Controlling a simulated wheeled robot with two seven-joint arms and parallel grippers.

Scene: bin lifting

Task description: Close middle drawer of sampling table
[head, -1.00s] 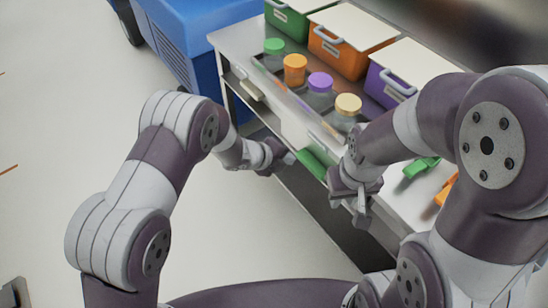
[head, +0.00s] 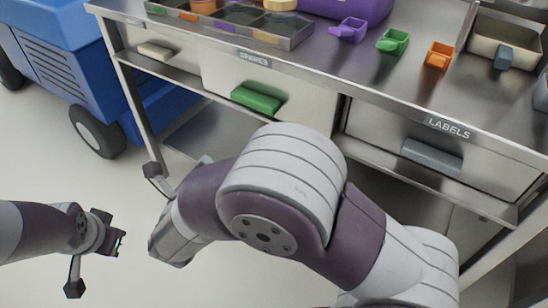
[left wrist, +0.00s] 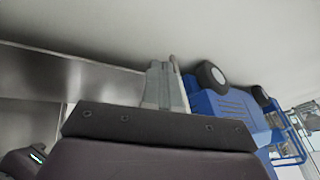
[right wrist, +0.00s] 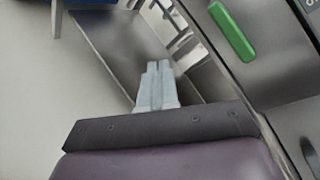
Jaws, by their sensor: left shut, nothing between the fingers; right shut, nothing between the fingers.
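The sampling table (head: 330,65) stands across the top of the head view. Its middle drawer (head: 298,98), under the SPARES label, has a pale front and a green handle (head: 257,99). No drawer interior shows; whether the front is fully flush I cannot tell. The handle also shows in the right wrist view (right wrist: 232,31). My right gripper (head: 165,248) is low in front of the table, apart from the handle; its fingers (right wrist: 157,66) are together and empty. My left gripper (head: 118,243) is farther left over the floor, its fingers (left wrist: 160,62) together and empty.
The right drawer (head: 440,150), with a LABELS tag and grey handle, looks closed. A left drawer has a cream handle (head: 155,51). A blue wheeled vehicle (head: 55,70) stands left. Small scoops, jars and bins sit on the table. Floor between grippers and table is partly free.

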